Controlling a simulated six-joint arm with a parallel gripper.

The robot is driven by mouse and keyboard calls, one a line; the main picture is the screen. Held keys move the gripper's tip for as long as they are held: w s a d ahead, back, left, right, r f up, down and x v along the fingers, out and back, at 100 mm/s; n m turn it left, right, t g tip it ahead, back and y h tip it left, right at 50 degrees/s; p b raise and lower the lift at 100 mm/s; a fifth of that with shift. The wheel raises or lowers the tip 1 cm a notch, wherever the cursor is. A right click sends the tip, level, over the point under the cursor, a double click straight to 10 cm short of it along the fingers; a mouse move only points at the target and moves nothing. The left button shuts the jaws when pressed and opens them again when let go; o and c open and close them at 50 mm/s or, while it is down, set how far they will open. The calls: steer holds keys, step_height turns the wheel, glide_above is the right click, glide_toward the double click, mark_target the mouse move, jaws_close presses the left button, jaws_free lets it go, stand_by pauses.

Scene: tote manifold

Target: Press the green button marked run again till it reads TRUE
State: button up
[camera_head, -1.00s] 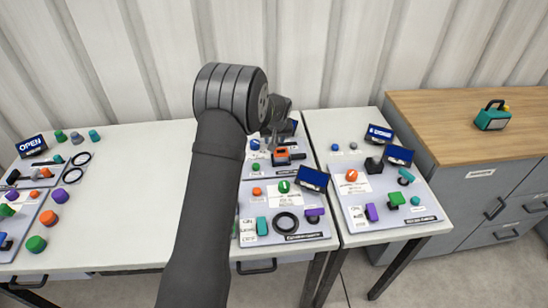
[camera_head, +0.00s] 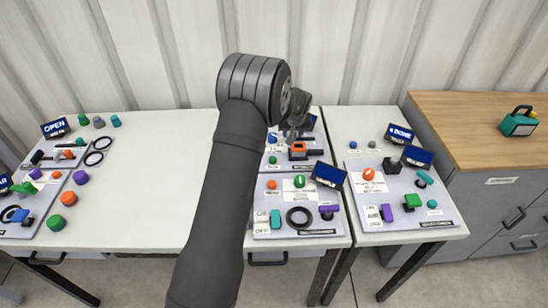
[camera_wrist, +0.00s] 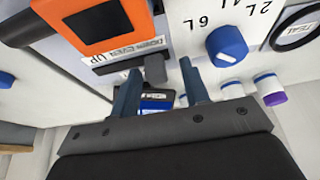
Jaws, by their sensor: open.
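In the head view, several panels on the white tables carry green controls. A small green button (camera_head: 272,160) sits on the back middle panel (camera_head: 268,168), and a green knob (camera_head: 299,181) is on the front middle panel. No marking that I can read says run, and I cannot read TRUE on any screen. My gripper (camera_head: 299,129) is over the back middle panel, partly hidden behind my arm. In the wrist view my gripper (camera_wrist: 160,88) is open, its two fingers apart, with a dark grey lever (camera_wrist: 155,70) and a small blue screen (camera_wrist: 157,103) beyond them.
An orange-framed device (camera_wrist: 95,22) and a blue knob (camera_wrist: 227,45) are close to the fingers in the wrist view. The right panel (camera_head: 395,225) holds more controls, and a screen reading DONE (camera_head: 399,134) stands there.

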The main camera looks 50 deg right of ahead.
steer(key=shift+c, duration=0.4)
steer(key=c, duration=0.7)
jaws_close()
